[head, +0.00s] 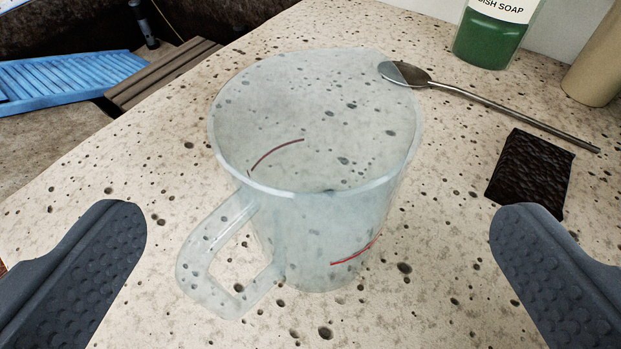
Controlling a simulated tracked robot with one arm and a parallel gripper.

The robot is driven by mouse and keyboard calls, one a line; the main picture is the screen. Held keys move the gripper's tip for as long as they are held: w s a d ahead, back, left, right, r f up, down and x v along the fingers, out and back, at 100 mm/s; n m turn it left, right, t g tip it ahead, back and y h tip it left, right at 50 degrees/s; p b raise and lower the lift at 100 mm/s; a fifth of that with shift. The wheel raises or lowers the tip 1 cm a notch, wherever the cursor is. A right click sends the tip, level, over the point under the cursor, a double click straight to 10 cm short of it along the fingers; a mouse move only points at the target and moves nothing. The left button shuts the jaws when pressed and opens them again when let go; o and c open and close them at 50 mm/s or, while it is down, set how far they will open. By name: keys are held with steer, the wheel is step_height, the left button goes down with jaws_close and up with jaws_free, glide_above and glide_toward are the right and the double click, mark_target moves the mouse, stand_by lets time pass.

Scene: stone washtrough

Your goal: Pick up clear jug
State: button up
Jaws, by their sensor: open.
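The clear jug (330,235) stands upright on the speckled stone surface in the middle of the head view. It is see-through, with a wide open rim, red line marks and a handle (195,265) toward the lower left. My gripper (318,240) is open, with one dark padded finger at the lower left and one at the lower right. The jug shows between the two fingers, a little beyond them, with clear gaps on both sides. The fingers do not appear to touch it.
A metal spoon (500,108) lies behind right, its bowl end at the jug's rim in the picture. A dark sponge-like block (532,172) lies right. A green dish soap bottle (490,35) and tan cylinder (597,70) stand behind. A blue ribbed object (70,80) is beyond the stone's left edge.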

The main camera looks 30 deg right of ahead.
mark_target(316, 194)
steer(key=x, duration=0.7)
steer(key=shift+b, duration=0.4)
steer(key=c, duration=1.2)
